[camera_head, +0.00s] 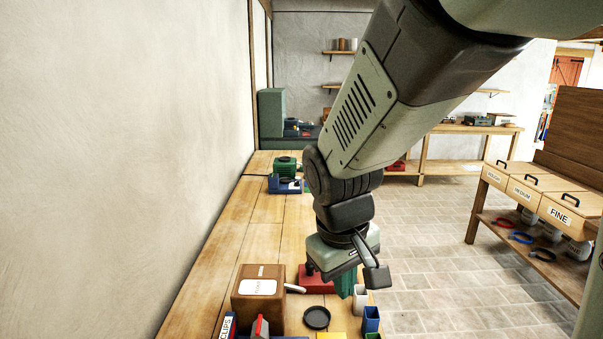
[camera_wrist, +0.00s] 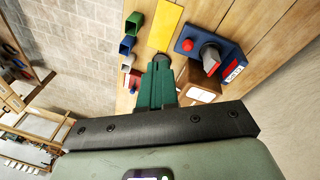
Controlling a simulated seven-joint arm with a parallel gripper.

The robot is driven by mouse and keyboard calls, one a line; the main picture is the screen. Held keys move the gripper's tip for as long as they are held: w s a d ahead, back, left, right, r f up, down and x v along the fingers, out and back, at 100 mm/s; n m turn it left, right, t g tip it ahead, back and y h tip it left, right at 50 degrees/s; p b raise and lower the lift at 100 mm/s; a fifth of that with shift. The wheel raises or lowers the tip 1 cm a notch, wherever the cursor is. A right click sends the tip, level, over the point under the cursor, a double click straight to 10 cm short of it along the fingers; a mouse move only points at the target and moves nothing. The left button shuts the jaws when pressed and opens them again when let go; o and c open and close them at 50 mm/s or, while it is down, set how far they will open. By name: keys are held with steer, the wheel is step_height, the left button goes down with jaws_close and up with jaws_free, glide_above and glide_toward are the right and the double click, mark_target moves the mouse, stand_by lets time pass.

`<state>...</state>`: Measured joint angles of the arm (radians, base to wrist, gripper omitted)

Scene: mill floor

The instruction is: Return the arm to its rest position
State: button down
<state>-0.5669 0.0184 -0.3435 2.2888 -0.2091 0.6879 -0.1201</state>
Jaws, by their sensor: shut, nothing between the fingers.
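My gripper (camera_head: 346,284) hangs over the near end of the wooden workbench (camera_head: 265,215) in the head view, pointing down. Its green fingers are together with nothing between them; the wrist view shows them closed too (camera_wrist: 158,80). My arm reaches down from the upper right. Behind the fingers is a red item (camera_head: 318,283). A brown box with a white label (camera_head: 250,305) stands to their left. A white cup (camera_head: 360,298) is just right of the fingers in the picture; I cannot tell the exact gap.
The middle bench is clear up to a green machine (camera_head: 286,166). A wall runs along the left; a drawer stand (camera_head: 545,190) is right.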

steer(key=s+d+r+m+t, duration=0.1)
steer(key=s+d+r+m, duration=0.1)
steer(key=s+r, duration=0.4)
steer(key=s+d+r+m+t+y, duration=0.1)
steer(key=s+d+r+m+t, duration=0.1)
steer(key=s+r, duration=0.3)
steer(key=s+m, duration=0.1)
steer(key=s, duration=0.1)
steer(key=shift+s+d+r+t, duration=0.25)
steer(key=shift+s+r+t, duration=0.05)
steer(key=shift+s+r, duration=0.1)
